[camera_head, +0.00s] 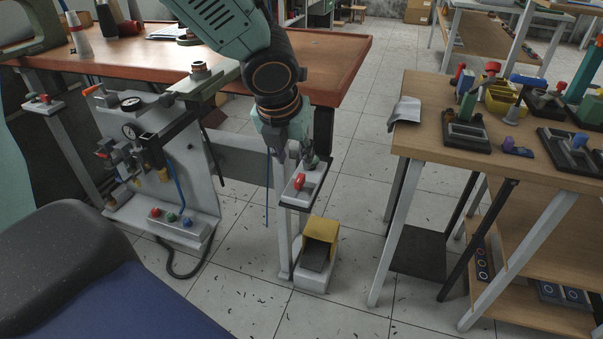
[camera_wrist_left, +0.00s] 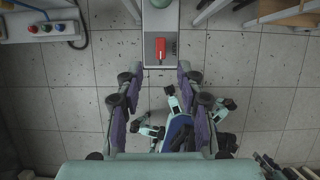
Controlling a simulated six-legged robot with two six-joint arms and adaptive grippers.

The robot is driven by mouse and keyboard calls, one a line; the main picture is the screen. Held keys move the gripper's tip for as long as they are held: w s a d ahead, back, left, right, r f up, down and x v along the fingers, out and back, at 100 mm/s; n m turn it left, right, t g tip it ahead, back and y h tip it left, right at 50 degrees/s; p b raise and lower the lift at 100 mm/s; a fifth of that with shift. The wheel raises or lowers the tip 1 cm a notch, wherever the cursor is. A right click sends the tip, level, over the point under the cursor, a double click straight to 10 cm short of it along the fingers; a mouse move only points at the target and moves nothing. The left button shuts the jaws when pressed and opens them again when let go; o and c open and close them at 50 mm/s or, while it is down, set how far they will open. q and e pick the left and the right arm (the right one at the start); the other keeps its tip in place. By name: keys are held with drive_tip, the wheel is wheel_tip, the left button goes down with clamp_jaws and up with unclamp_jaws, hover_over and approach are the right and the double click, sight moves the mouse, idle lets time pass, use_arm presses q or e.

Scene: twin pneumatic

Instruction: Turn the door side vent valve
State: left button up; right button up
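A small grey panel on a post (camera_head: 308,186) carries a red handle (camera_head: 300,181) and a dark fitting with a greenish top behind it. I see no label naming it the vent valve. My left gripper (camera_head: 283,152) hangs just behind and above the red handle in the head view. In the wrist view my left gripper (camera_wrist_left: 160,74) has its purple-padded fingers wide apart, with nothing between them. My right gripper is not in view.
A yellow-hooded foot pedal (camera_head: 320,240) stands at the post's foot. A pneumatic panel with a gauge (camera_head: 131,131) and a box with coloured buttons (camera_head: 183,223) are left. A red-brown table (camera_head: 330,60) is behind; a wooden table (camera_head: 420,130) is right.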

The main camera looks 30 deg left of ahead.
sight(300, 178)
use_arm(q)
drive_tip(key=shift+b+x, duration=2.15)
drive_tip(key=shift+x, duration=1.8)
drive_tip(key=shift+d, duration=0.1)
drive_tip(key=shift+c, duration=0.2)
clamp_jaws()
